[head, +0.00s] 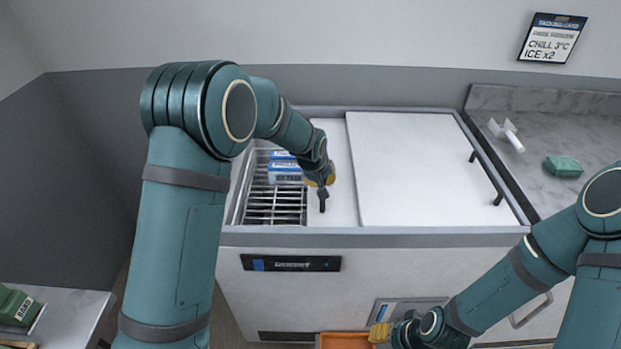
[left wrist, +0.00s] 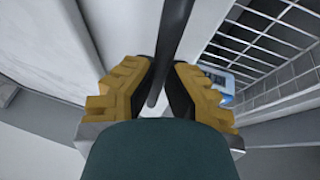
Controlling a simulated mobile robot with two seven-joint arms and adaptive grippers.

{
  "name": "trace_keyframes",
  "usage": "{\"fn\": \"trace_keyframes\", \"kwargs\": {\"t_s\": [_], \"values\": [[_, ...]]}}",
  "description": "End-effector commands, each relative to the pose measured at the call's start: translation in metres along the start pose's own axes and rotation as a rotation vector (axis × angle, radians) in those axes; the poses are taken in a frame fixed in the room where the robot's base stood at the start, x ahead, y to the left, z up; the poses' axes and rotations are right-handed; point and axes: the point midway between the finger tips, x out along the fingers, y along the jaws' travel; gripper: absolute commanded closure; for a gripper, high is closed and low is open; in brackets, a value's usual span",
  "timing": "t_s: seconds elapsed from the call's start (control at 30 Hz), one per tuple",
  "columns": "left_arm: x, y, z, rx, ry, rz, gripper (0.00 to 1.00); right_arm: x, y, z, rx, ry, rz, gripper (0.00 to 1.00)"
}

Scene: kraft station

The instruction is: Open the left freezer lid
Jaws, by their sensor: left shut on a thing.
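The left freezer lid (head: 342,205) is a white sliding panel. It stands partly slid to the right, with its right part hidden behind the right lid (head: 410,165), and the left side of the freezer is uncovered. My left gripper (head: 322,188) is at the lid's dark bar handle (head: 322,206). In the left wrist view, the yellow fingers of my left gripper (left wrist: 165,90) are closed around the handle (left wrist: 172,45). My right gripper (head: 381,332) is low in front of the freezer, apart from both lids; its finger gap is not clear.
A wire basket (head: 275,210) with blue-and-white boxes (head: 285,171) shows in the open left side. The right lid has a dark handle (head: 486,178). A counter (head: 540,185) at right holds a green block (head: 563,167). An orange container (head: 345,341) is below the front.

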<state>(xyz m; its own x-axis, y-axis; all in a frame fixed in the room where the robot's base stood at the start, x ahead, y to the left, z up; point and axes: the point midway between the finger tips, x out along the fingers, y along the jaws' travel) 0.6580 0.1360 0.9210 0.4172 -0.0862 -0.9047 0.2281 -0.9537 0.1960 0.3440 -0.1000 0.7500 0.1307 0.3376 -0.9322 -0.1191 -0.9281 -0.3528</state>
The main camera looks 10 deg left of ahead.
Motion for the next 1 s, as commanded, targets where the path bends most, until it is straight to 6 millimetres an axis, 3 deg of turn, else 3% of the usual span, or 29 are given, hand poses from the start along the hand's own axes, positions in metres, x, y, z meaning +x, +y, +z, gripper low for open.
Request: {"fn": "trace_keyframes", "kwargs": {"t_s": [0.33, 0.37, 0.4, 0.77, 1.0], "values": [[0.004, -0.001, 0.005, 0.001, -0.013, -0.006, 1.0, 0.0, 0.0, 0.0, 0.0, 0.0, 0.0, 0.53], [0.004, -0.001, 0.005, 0.001, -0.013, -0.006, 0.77, 0.0, 0.0, 0.0, 0.0, 0.0, 0.0, 0.53], [0.004, -0.001, 0.005, 0.001, -0.013, -0.006, 0.71, 0.0, 0.0, 0.0, 0.0, 0.0, 0.0, 0.53], [-0.003, 0.001, 0.002, 0.001, -0.004, -0.001, 0.71, 0.0, 0.0, 0.0, 0.0, 0.0, 0.0, 0.53], [-0.04, 0.002, 0.001, 0.002, -0.001, 0.001, 0.71, 0.0, 0.0, 0.0, 0.0, 0.0, 0.0, 0.53]]}}
